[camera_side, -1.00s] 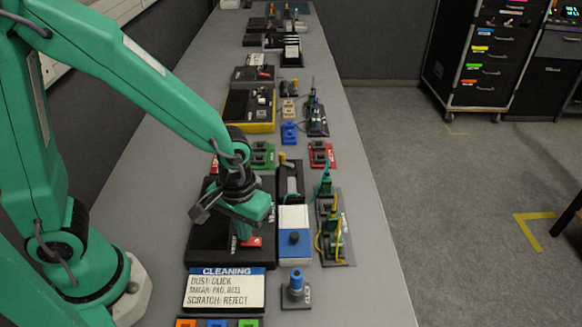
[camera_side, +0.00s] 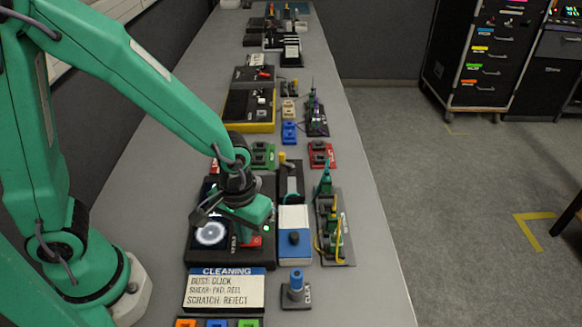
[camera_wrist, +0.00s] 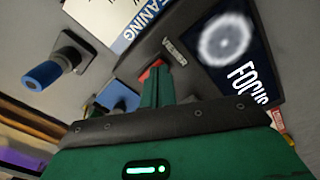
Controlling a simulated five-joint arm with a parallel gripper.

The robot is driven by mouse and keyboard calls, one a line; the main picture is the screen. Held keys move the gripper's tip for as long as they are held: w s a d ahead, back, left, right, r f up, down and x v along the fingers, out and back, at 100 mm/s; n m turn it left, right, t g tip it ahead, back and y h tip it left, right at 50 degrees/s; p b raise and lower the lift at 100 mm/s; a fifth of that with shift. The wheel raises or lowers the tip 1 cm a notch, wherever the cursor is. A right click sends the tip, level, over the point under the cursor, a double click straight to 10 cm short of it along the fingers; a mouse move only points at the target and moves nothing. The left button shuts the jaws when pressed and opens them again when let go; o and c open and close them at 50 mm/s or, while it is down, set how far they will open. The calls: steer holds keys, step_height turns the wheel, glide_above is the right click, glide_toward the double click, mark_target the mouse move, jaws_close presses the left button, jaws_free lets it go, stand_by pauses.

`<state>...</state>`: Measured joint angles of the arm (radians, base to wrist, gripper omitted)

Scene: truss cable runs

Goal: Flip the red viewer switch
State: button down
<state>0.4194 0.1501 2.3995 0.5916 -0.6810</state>
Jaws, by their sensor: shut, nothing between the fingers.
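The red viewer switch (camera_side: 252,242) sits on the right part of the black viewer unit (camera_side: 200,260), partly hidden behind my gripper in the side view. In the wrist view the red switch (camera_wrist: 152,70) shows just past my fingertips, beside a label that looks like "VIEWER". My gripper (camera_side: 240,238) is shut and empty, pointing down at the switch. In the wrist view my gripper (camera_wrist: 158,78) has its tips at or very near the switch; I cannot tell whether they touch. The viewer's screen (camera_side: 210,233) is lit with a pale round image; it also shows in the wrist view (camera_wrist: 226,40).
A white "CLEANING" card (camera_side: 225,290) lies in front of the viewer. A blue-topped tool on a stand (camera_side: 296,284) and a blue-and-white box (camera_side: 294,248) stand to the right. Green connectors with yellow cable (camera_side: 332,235) lie farther right. A black holder (camera_side: 291,185) stands behind the box.

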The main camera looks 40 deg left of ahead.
steer(key=shift+r, duration=3.5)
steer(key=shift+a+r, duration=0.1)
steer(key=s+a+r+m+t, duration=0.3)
steer(key=s+a+r+t, duration=0.1)
steer(key=a+r, duration=0.7)
steer(key=shift+s+a+r+t, duration=0.2)
steer(key=shift+a+r+t, duration=0.2)
steer(key=shift+r+t, duration=0.3)
steer(key=shift+d+f, duration=0.1)
